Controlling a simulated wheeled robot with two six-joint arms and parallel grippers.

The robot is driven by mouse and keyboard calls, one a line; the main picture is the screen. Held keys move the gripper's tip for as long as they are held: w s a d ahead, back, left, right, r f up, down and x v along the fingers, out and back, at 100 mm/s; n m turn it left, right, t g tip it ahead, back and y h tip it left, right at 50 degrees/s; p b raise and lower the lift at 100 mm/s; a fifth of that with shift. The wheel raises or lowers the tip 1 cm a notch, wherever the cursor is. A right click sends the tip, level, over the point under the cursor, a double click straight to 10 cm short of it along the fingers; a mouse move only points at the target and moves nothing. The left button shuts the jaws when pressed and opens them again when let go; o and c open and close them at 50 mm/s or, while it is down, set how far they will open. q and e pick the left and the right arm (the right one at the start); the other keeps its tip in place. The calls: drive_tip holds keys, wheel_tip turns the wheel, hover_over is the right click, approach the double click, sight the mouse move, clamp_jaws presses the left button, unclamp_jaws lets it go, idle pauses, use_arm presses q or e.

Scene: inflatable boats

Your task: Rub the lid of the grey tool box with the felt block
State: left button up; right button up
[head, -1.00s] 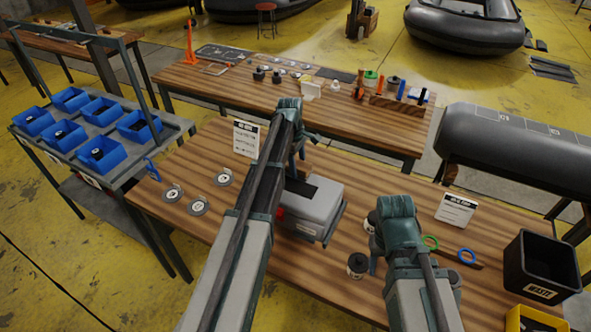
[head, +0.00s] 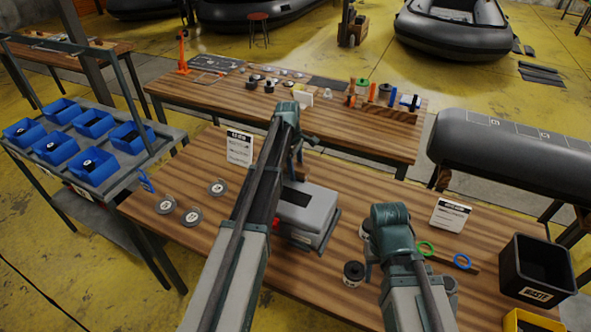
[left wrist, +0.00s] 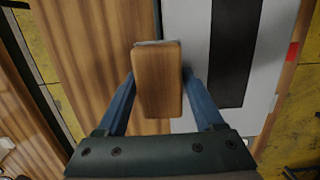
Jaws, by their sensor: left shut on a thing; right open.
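The grey tool box (head: 308,213) stands on the near wooden table, its lid marked by a dark strip. The lid (left wrist: 188,28) fills the right half of the left wrist view. My left gripper (left wrist: 158,82) is shut on the felt block (left wrist: 158,75), a wooden block with a thin grey edge at its far end. The block overlaps the lid's left edge in that view; I cannot tell whether it touches. In the head view my left arm hides the block and part of the box. My right gripper (head: 368,262) is open near the table, right of the box.
Dark round tins (head: 354,272) stand by my right gripper. Several discs (head: 192,216) lie left. A white card (head: 239,147) stands behind my left arm.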

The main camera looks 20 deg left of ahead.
sight(284, 196)
use_arm(q)
drive_tip(key=shift+s+a, duration=0.1)
drive_tip(key=shift+s, duration=1.45)
drive_tip(key=shift+s+f, duration=0.1)
drive_tip(key=shift+s, duration=0.3)
clamp_jaws()
drive_tip(key=shift+s+a, duration=0.15)
drive_tip(key=shift+s, duration=0.7)
drive_tip(key=shift+s+a, duration=0.15)
drive_tip(key=shift+s, duration=0.65)
drive_tip(key=shift+s, duration=0.1)
drive_tip(key=shift+s+a, duration=0.15)
drive_tip(key=shift+s, duration=1.45)
drive_tip(key=shift+s+a, duration=0.15)
drive_tip(key=shift+s, duration=1.65)
